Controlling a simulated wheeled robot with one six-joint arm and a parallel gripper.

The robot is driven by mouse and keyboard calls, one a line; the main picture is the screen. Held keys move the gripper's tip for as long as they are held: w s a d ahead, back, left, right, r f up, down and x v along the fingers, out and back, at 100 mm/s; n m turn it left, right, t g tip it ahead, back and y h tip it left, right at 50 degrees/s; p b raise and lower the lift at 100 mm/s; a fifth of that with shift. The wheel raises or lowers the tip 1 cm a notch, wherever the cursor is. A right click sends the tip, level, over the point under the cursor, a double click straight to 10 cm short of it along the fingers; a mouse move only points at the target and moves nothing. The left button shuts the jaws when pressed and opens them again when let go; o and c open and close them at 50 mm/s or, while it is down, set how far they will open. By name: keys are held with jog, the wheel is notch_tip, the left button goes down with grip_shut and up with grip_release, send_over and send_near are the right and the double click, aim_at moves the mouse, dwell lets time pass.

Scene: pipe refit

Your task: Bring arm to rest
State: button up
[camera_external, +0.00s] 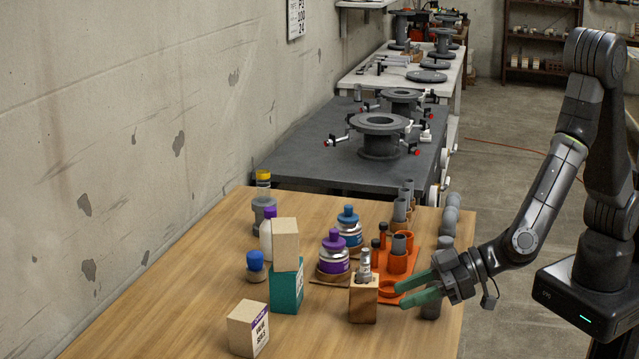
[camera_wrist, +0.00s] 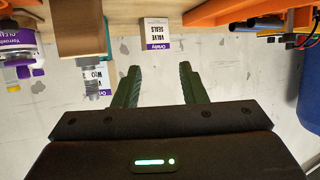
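My gripper (camera_external: 400,295) has green fingers that stand apart with nothing between them. In the external view it is at the right part of the wooden table (camera_external: 190,300), close to the wooden block (camera_external: 363,304) with a metal fitting on it and the orange tray (camera_external: 415,262). I cannot tell whether it touches either. In the wrist view the fingers of my gripper (camera_wrist: 159,68) are parallel and apart, and the scene appears upside down. A box labelled "valve seals" (camera_wrist: 162,33) shows beyond the fingertips. My arm is bent and reaches out over the table.
Purple (camera_external: 334,256) and blue-capped (camera_external: 348,228) bottles stand near the tray. Left of them are a teal box (camera_external: 287,290) with a beige box (camera_external: 285,245) on top. A white box (camera_external: 248,328) stands at the front. A grey table (camera_external: 300,160) with flanged pipe parts lies behind.

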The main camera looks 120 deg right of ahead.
jog(key=shift+n+y, duration=0.8)
jog(key=shift+y, duration=0.1)
jog(key=a+f+b, duration=0.2)
jog(key=s+a+f+b, duration=0.1)
jog(key=a+f+b, duration=0.1)
jog(key=f, duration=0.1)
jog(key=shift+s, duration=0.15)
jog(key=shift+t, duration=0.4)
jog(key=shift+w+d+r+p, duration=0.1)
jog(key=shift+w+r, duration=0.05)
jog(key=shift+w, duration=0.8)
jog(key=shift+w+d+r+p, duration=0.1)
jog(key=shift+w+r, duration=0.1)
jog(key=shift+w, duration=0.75)
jog(key=shift+w+d+r+p, duration=0.1)
jog(key=shift+w+r, duration=0.05)
jog(key=shift+w, duration=0.8)
